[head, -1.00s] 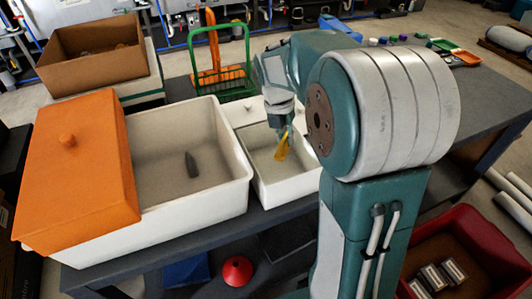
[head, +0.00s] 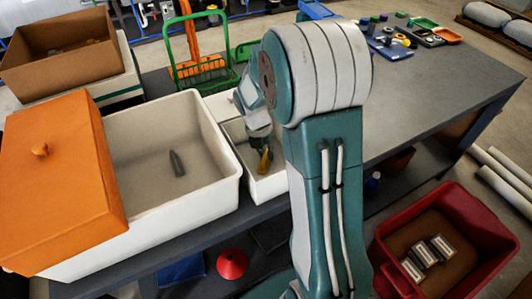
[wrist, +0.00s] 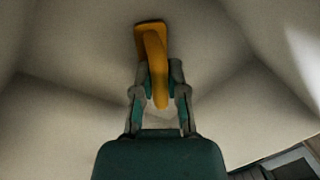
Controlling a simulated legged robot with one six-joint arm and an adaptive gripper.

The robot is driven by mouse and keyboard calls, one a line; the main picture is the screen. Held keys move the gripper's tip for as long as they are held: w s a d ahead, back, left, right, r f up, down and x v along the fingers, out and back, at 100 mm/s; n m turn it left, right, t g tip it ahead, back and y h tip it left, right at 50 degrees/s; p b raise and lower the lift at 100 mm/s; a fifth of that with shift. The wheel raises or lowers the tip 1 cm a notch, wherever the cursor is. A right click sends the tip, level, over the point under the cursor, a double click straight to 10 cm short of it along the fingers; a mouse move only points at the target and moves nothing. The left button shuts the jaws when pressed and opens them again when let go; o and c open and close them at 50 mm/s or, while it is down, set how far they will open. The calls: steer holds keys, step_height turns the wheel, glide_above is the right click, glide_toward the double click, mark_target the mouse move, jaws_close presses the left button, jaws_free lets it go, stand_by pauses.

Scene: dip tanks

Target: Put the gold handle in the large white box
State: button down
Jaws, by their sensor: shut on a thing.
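The gold handle (head: 264,160) is in my gripper (head: 260,146), low inside the small white box (head: 281,186). The wrist view shows the handle (wrist: 153,55) between the two fingers of my gripper (wrist: 160,85), which are shut on it. Pale box walls surround it there; I cannot tell whether the handle touches the floor of the box. The large white box (head: 190,208) stands to the left of the small one. An orange lid (head: 65,180) covers its left part, and its right part is open. A small dark grey object (head: 177,164) lies inside the large box.
A cardboard box (head: 60,55) and a green basket (head: 202,72) stand behind the white boxes. Small parts and trays (head: 428,24) lie at the table's far right. The grey tabletop (head: 430,88) is mostly clear there. A red crate (head: 478,222) is below right.

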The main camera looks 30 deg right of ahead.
steer(key=c, duration=0.7)
jaws_free()
steer(key=shift+f, duration=0.15)
step_height(320, 180, up, 12)
steer(key=w+a+f, duration=0.1)
steer(key=w+a, duration=0.1)
steer(key=s+a+r+m+t, duration=0.2)
steer(key=s+m, duration=0.4)
steer(key=m, duration=0.3)
steer(key=s+a+r+m+t+y, duration=0.1)
steer(key=s+a+r+m+t, duration=0.1)
steer(key=s+m, duration=0.5)
steer(key=s+a+r+m+t, duration=0.3)
steer(key=s+m, duration=0.4)
steer(key=m, duration=0.4)
steer(key=shift+a+r+y, duration=0.15)
steer(key=shift+a+r, duration=0.25)
steer(key=shift+r, duration=0.2)
steer(key=shift+a+r+y, duration=0.15)
steer(key=shift+a+r, duration=0.25)
steer(key=shift+r, duration=0.2)
